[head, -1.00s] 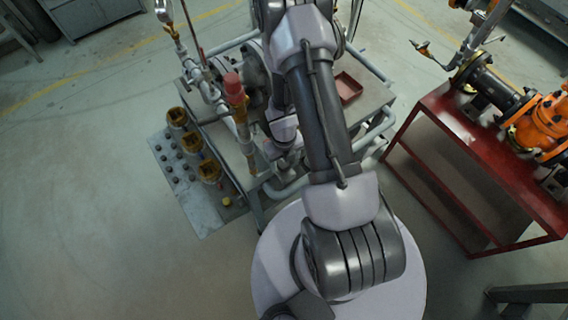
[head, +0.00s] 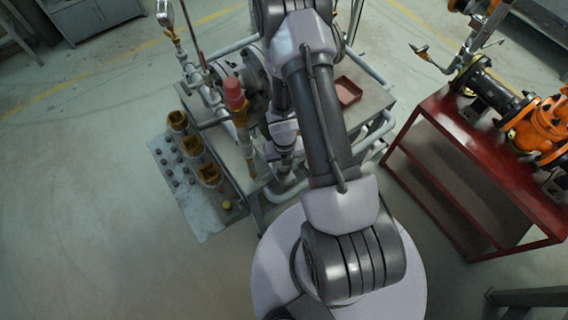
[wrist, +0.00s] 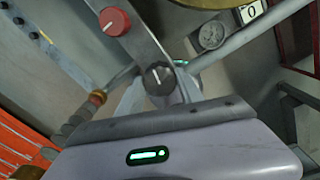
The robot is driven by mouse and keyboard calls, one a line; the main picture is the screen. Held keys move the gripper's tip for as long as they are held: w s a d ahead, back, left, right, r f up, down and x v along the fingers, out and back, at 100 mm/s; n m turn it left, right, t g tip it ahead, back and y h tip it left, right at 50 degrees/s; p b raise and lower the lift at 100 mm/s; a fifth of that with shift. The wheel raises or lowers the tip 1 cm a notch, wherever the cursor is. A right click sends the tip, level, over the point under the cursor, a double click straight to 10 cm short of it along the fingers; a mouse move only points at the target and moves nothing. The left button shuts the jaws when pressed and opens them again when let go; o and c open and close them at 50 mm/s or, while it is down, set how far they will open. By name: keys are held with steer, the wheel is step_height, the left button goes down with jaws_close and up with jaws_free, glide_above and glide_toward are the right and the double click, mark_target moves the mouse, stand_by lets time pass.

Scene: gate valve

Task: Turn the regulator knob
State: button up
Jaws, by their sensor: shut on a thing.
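A round black knob (wrist: 159,77) with a white pointer line shows in the middle of the wrist view. The pointer stands nearly upright in that picture. My gripper (wrist: 160,88) is at this knob, with a pale finger on either side of it, and is shut on it. The gripper's grey body fills the bottom of the wrist view and hides part of the fingers. In the head view my arm covers the knob and most of the gripper.
In the head view a pipe stand (head: 370,103) carries a red-topped fitting (head: 234,93) and a small red tray (head: 348,91). A red table (head: 455,140) with orange valve parts (head: 541,128) stands right. Floor at left is clear.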

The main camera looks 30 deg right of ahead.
steer(key=m, duration=1.4)
steer(key=shift+m, duration=0.3)
steer(key=m, duration=0.3)
steer(key=shift+m, duration=0.3)
steer(key=m, duration=0.3)
steer(key=shift+m, duration=0.4)
steer(key=m, duration=0.3)
steer(key=shift+m, duration=2.1)
